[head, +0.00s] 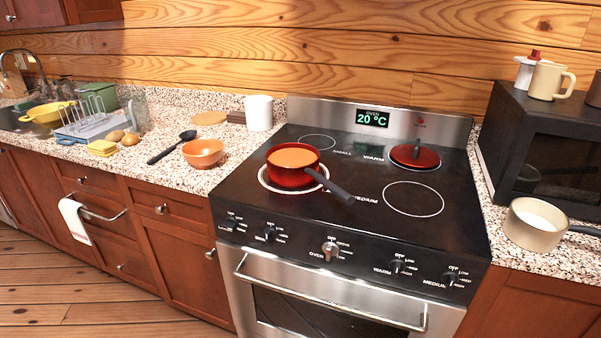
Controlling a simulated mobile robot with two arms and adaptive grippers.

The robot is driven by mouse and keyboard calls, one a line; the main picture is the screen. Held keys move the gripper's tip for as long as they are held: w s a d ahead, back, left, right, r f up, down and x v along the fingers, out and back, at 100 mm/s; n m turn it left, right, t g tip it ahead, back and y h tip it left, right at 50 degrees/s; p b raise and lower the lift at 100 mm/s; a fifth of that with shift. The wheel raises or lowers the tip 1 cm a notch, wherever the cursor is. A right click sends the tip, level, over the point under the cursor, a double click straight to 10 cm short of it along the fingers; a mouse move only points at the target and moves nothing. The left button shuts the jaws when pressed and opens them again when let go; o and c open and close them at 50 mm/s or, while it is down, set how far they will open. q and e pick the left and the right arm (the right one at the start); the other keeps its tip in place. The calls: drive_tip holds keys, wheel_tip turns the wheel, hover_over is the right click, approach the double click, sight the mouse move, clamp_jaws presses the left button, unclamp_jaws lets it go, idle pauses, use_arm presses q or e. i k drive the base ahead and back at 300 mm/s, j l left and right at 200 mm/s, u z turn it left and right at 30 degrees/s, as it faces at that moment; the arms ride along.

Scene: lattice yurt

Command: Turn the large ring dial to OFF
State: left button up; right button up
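The stove (350,215) stands in the middle of the head view with a row of dials along its front panel. From the left, there are two black dials, the leftmost (231,222) and the second (270,234), whose names I cannot read. Then come the silver OVEN dial (330,251), the WARM dial (397,264) and the MEDIUM dial (450,277). I cannot read which dial is named large, nor their exact settings. A red pot (290,178) with orange contents sits on the front-left ring (264,182), the widest ring. Neither gripper is in view.
The pot's black handle (334,188) points right and toward the front. A red lid (415,157) lies on the back-right ring. An oven handle bar (325,302) juts out below the dials. A cream saucepan (533,225) stands on the right counter. The dial panel is unobstructed.

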sight(231, 223)
drive_tip(key=k+l+z, duration=0.1)
drive_tip(key=k+l, duration=0.15)
drive_tip(key=k, duration=0.15)
drive_tip(key=k+l, duration=0.25)
drive_tip(key=k, duration=0.15)
drive_tip(key=z, duration=0.05)
